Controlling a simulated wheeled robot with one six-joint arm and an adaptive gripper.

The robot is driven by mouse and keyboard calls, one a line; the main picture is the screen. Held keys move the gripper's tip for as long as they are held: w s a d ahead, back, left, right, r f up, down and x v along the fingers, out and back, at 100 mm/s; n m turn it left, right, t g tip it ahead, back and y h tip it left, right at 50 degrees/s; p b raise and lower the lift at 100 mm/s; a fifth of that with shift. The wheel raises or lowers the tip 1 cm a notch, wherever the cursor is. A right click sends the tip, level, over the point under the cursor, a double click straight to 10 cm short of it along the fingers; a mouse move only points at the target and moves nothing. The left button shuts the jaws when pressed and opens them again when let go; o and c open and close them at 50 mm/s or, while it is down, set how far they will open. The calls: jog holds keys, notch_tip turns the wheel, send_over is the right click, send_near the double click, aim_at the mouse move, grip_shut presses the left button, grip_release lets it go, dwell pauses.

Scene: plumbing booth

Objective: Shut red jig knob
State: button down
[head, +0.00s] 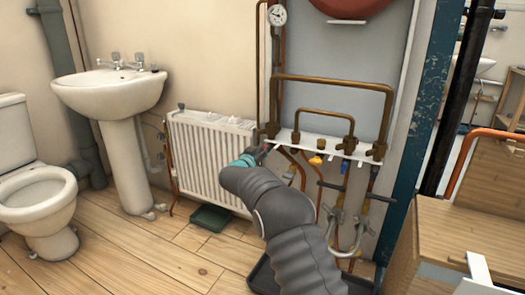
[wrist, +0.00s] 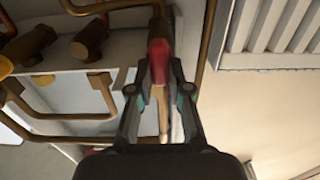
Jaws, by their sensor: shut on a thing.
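The red jig knob (wrist: 158,60) shows between my fingers in the wrist view, beside a copper pipe. My gripper (wrist: 159,84) is shut on it, with one finger on each side. In the head view my gripper (head: 254,157) is at the left end of the white pipe bracket (head: 312,141), and my arm comes up from below. The knob is mostly hidden there by the gripper and the fittings. A yellow knob (head: 315,160) sits further right under the bracket.
A white radiator (head: 212,160) stands close to the left of my gripper. Copper pipes (head: 335,82) rise above the bracket, and hoses with valves (head: 345,222) hang below it. A wooden bench (head: 460,235) stands at the right.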

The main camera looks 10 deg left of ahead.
jog(key=shift+r+m, duration=0.1)
jog(key=shift+m, duration=0.2)
jog(key=m+b, duration=0.1)
jog(key=m, duration=0.3)
jog(key=m+b, duration=0.2)
jog(key=m, duration=0.2)
jog(key=d+m+b, duration=0.1)
jog(key=m+b, duration=0.1)
jog(key=m, duration=0.2)
jog(key=shift+f+m, duration=0.2)
jog(key=shift+m, duration=0.1)
jog(key=shift+d+f+m, duration=0.1)
jog(key=shift+f+m, duration=0.05)
jog(key=shift+m, duration=2.15)
